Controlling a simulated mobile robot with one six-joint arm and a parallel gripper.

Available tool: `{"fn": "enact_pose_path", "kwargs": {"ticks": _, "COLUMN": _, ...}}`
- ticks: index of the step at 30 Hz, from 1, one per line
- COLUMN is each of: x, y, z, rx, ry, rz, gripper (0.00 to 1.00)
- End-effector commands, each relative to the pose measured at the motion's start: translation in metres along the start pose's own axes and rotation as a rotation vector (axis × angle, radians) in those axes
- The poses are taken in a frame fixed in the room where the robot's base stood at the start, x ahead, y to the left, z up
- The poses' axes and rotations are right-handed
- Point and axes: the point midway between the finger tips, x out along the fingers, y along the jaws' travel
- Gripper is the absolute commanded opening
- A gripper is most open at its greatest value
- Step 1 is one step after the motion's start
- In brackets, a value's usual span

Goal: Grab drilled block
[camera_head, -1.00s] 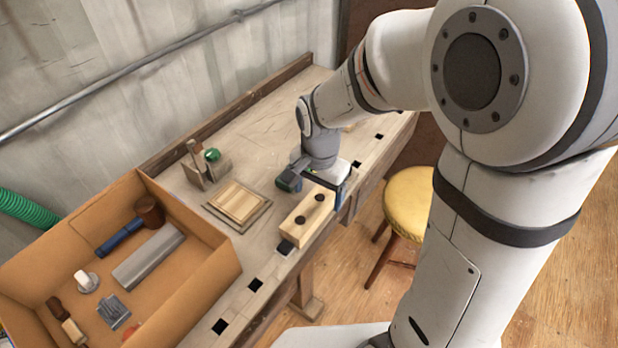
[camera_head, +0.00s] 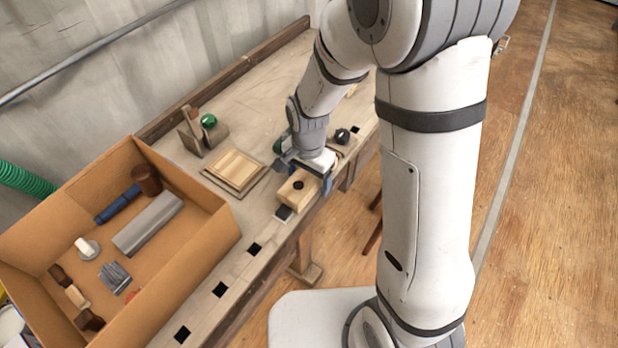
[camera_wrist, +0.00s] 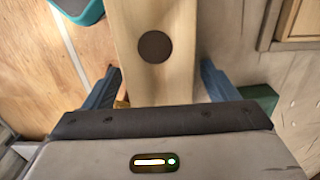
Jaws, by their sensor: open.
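The drilled block (camera_head: 293,193) is a pale wooden block with a dark round hole on top. It lies along the front edge of the workbench (camera_head: 240,215) in the head view, its far part hidden by my gripper (camera_head: 305,172). In the wrist view the block (camera_wrist: 160,75) runs up the picture between the two blue fingers of my gripper (camera_wrist: 160,88), one hole showing. The fingers are open, one on each side of the block, with visible gaps. I cannot tell how far down they reach.
A cardboard box (camera_head: 205,276) with tools stands at the left of the bench. A framed wooden panel (camera_head: 236,170) and a wooden plane (camera_head: 200,135) with a green knob lie behind the block. Square dark holes line the bench's front. A dark round knob (camera_head: 342,136) is right of my gripper.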

Motion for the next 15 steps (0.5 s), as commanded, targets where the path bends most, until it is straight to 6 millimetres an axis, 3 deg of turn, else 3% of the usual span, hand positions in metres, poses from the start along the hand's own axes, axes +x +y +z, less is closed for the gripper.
{"fn": "enact_pose_path", "kwargs": {"ticks": 2, "x": -0.0002, "y": 0.0001, "z": -0.0002, "rx": 0.000, "ry": 0.000, "rz": 0.000, "gripper": 0.79}}
{"fn": "enact_pose_path", "kwargs": {"ticks": 15, "x": -0.0005, "y": 0.0002, "z": -0.0005, "rx": 0.001, "ry": 0.000, "rz": 0.000, "gripper": 0.43}}
